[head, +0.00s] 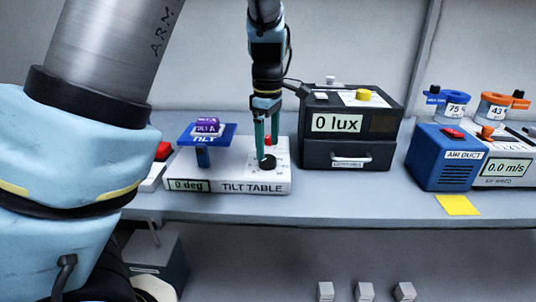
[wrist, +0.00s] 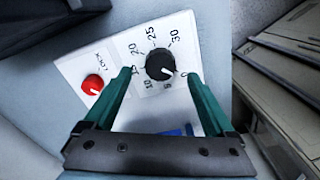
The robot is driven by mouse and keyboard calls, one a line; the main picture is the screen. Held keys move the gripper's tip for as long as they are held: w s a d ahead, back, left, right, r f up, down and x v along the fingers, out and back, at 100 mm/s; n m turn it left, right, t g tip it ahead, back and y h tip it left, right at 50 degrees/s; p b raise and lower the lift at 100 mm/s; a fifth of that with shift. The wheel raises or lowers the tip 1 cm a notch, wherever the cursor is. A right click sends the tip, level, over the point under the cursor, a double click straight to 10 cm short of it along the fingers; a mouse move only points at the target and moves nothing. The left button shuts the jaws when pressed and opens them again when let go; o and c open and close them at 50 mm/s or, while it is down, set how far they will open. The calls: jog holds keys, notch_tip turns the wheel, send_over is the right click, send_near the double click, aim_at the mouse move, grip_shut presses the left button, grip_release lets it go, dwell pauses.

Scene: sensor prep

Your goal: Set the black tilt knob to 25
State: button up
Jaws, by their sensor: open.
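The black tilt knob (wrist: 160,64) is on the white tilt table panel (wrist: 115,58). Its white mark points to the lower right, between the 0 and 5 labels. The 25 label is at its upper left. In the head view the knob (head: 267,163) is on top of the tilt table base (head: 240,178), whose display (head: 190,186) reads 0 deg. My gripper (wrist: 159,75) is open, its green fingers on either side of the knob with gaps showing. In the head view my gripper (head: 265,158) points down at the knob; whether it touches is unclear.
A red button (wrist: 93,84) sits left of the knob in the wrist view. The blue tilt platform (head: 207,136) stands left of my gripper. A dark lux box (head: 350,135) stands close on the right. The blue air duct (head: 447,160) is farther right.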

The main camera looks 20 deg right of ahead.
aim_at(268, 158)
jog(key=shift+f, duration=1.95)
jog(key=shift+c, duration=0.2)
jog(key=c, duration=1.3)
